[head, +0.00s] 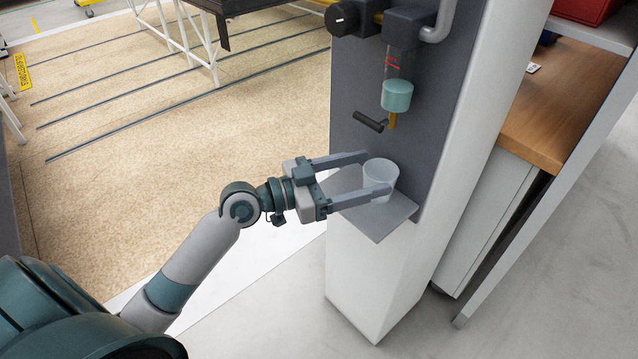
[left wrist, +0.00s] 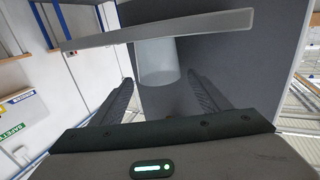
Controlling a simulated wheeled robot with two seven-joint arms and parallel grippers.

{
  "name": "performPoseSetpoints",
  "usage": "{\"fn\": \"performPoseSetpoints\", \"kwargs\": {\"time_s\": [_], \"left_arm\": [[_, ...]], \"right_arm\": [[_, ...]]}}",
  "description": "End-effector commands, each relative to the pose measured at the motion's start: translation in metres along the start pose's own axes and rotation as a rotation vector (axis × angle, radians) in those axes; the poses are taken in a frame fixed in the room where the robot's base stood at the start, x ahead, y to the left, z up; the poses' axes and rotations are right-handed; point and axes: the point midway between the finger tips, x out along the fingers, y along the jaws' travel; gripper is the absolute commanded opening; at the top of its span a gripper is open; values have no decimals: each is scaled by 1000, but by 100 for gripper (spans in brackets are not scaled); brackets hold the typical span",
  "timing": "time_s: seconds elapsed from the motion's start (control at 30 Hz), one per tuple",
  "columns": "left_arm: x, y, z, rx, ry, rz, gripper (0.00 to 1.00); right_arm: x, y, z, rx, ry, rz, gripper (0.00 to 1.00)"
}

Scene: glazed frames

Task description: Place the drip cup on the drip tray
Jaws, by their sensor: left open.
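The drip cup (head: 381,172), a small translucent whitish cup, stands upright on the drip tray (head: 385,222), a flat grey plate jutting from the column. My left gripper (head: 376,171) is open, with its fingers on either side of the cup in the head view. The near finger hides part of the cup, and whether either finger touches it cannot be told. In the left wrist view, the cup (left wrist: 157,62) shows beyond and between the fingertips (left wrist: 158,82), against the tray's pale edge (left wrist: 160,31). My right gripper is not in view.
Above the tray, a sight glass with teal liquid (head: 397,95) and a dark-handled drain tap (head: 372,121) hang on the grey panel. A wooden bench (head: 565,100) stands to the right behind the column. Open floor lies left of the column.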

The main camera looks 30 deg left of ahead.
Motion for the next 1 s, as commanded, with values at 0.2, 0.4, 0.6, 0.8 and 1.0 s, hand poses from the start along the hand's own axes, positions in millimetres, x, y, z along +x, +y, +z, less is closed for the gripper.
{"fn": "performPoseSetpoints", "kwargs": {"time_s": [0.2, 0.4, 0.6, 0.8, 1.0], "left_arm": [[-35, 0, 4, 3, -4, 0, 70], [-66, 0, 3, 2, -3, 0, 70], [-88, 0, 3, 1, -2, 1, 70], [-101, 0, 1, 1, 0, 1, 70], [-104, 1, -1, 1, 0, 2, 70]], "right_arm": [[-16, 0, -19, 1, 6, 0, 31], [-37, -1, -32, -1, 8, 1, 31], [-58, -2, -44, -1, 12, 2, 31], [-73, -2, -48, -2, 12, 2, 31], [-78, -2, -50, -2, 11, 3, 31]]}}
